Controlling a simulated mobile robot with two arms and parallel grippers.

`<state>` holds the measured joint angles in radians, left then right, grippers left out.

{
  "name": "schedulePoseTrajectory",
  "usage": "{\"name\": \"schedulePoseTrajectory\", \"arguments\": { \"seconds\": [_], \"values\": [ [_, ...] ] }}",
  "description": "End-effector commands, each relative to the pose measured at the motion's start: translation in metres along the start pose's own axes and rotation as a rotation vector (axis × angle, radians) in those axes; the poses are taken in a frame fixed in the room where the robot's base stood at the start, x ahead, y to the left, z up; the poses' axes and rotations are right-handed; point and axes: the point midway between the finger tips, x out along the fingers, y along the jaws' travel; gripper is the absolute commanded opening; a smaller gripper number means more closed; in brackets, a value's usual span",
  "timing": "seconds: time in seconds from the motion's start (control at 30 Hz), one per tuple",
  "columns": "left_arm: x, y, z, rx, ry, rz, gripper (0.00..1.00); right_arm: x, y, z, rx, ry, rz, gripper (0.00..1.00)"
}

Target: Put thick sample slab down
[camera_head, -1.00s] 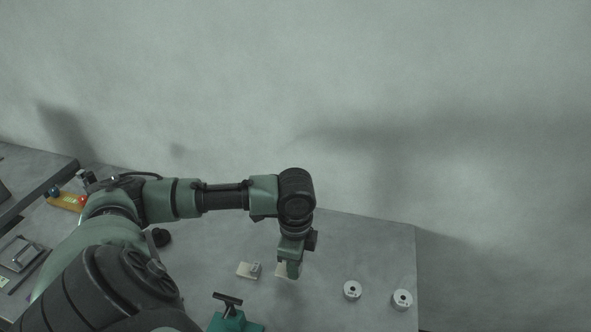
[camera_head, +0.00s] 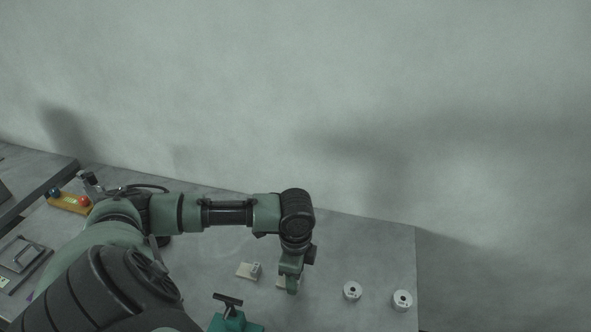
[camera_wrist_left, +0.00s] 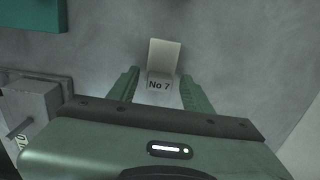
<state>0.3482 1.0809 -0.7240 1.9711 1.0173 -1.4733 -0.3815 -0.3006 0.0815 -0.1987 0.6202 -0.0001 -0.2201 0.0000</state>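The thick sample slab (camera_wrist_left: 164,57) is a beige plate with a small block marked "No 7". In the left wrist view it lies between the two fingers of my left gripper (camera_wrist_left: 160,74), with a narrow gap on each side. The gripper looks open around the block. In the head view the slab (camera_head: 281,283) is partly hidden behind my left gripper (camera_head: 290,291), low over the table (camera_head: 330,259). The slab appears to rest on the table, though its underside is hidden. My right gripper is not in view.
A similar beige slab with a block (camera_head: 247,270) lies just left. A teal stand with a dark T-shaped top (camera_head: 229,309) is at the front. Two white cylinders (camera_head: 352,291) (camera_head: 402,300) stand to the right. An orange box with buttons (camera_head: 70,202) is far left.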

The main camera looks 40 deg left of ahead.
Motion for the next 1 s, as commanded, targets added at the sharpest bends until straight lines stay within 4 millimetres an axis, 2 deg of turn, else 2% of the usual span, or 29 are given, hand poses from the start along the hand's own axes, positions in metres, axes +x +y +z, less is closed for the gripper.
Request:
{"name": "schedulePoseTrajectory", "arguments": {
  "seconds": [0.27,0.37,0.7,0.83,1.0],
  "values": [
    [-0.007,-0.001,0.0,0.0,0.001,-0.002,0.5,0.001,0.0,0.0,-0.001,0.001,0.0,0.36],
    [-0.021,-0.001,0.0,0.0,0.0,-0.004,0.5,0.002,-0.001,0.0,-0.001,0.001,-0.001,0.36],
    [-0.093,-0.002,0.0,-0.001,0.002,-0.005,0.5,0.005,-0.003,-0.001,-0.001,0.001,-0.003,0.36],
    [-0.112,-0.001,-0.001,0.0,0.002,-0.002,0.5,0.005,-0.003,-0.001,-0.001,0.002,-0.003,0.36],
    [-0.122,0.0,0.0,-0.002,0.0,0.0,0.5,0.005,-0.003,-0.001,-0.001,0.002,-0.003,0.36]
  ]
}}
